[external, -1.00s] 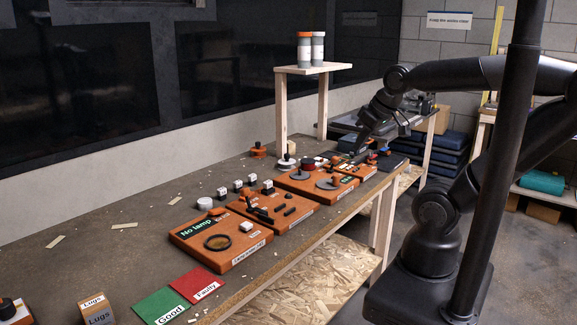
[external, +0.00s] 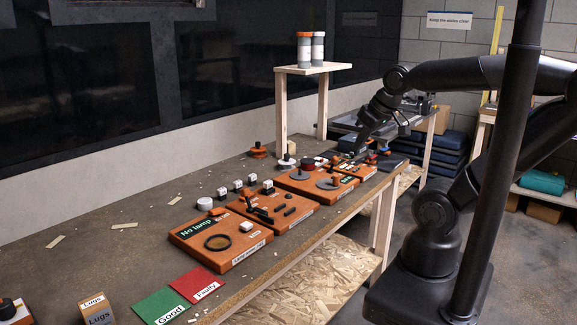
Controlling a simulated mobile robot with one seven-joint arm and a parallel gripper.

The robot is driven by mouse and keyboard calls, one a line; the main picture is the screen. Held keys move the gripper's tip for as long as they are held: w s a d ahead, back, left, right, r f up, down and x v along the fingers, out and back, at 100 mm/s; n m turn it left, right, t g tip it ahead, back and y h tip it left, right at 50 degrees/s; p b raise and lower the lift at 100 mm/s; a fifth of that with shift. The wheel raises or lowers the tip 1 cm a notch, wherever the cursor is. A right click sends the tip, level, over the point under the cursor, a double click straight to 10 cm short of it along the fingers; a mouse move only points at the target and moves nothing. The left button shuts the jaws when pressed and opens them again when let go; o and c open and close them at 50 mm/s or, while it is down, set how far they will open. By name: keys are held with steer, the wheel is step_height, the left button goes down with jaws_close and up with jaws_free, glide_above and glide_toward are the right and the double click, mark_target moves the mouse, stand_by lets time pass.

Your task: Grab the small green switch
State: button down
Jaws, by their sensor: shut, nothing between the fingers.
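I cannot make out a small green switch in the external view; it may be hidden or too small to tell. My gripper (external: 358,150) points down over the far end of the workbench, above the farthest orange board (external: 360,172). It is shut and holds nothing. Small dark, red and blue parts (external: 383,150) sit close to it on the right and are too small to name.
Nearer orange boards (external: 240,245) carry discs, knobs and small blocks. A wooden shelf (external: 311,69) with two capped containers stands behind. Green (external: 160,306) and red (external: 197,286) cards lie at the front. The bench's left side is mostly clear.

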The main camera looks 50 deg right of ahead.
steer(key=c, duration=1.5)
jaws_free()
steer(key=w+d+r+m, duration=0.2)
steer(key=w+d+m, duration=0.2)
steer(key=w+m, duration=0.15)
steer(key=w+d+r+m, duration=0.2)
steer(key=w+d+m, duration=0.15)
steer(key=w, duration=0.35)
steer(key=m+g, duration=0.1)
steer(key=m, duration=2.6)
glide_above(347, 157)
steer(key=s, duration=0.4)
step_height(347, 157, down, 20)
steer(key=x, duration=1)
steer(key=shift+d+f, duration=0.3)
steer(key=shift+f, duration=0.1)
